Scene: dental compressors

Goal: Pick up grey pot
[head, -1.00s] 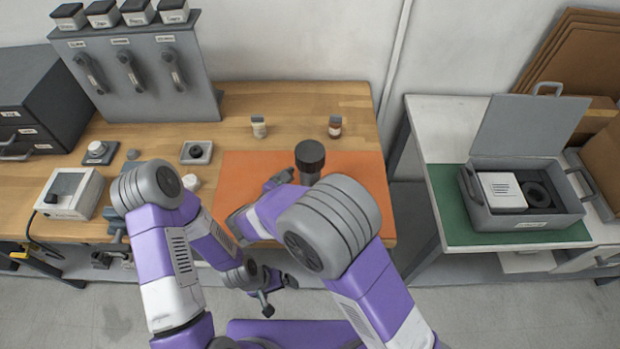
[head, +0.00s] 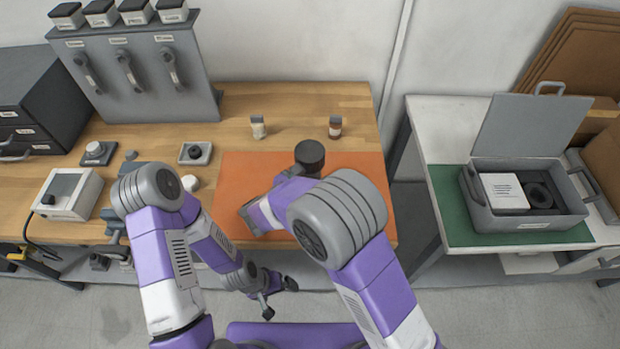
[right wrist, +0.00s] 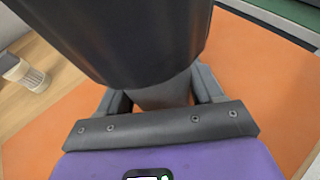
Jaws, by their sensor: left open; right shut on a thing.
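The grey pot (head: 310,155) stands on the orange mat (head: 350,170) on the wooden bench. It has a wide dark cylindrical top and a narrower grey part below. In the right wrist view the dark top (right wrist: 135,45) fills the upper middle. My right gripper (right wrist: 162,95) is shut on the narrower grey part, with a finger on each side. In the head view my right arm hides that gripper and the pot's lower part. My left gripper (head: 279,297) is open and empty, low in front of the bench edge.
Two small bottles, one white-labelled (head: 258,128) and one brown (head: 335,127), stand behind the mat. A white box (head: 68,194) and small parts lie on the left. An open grey case (head: 525,222) sits on the right-hand table, across a gap.

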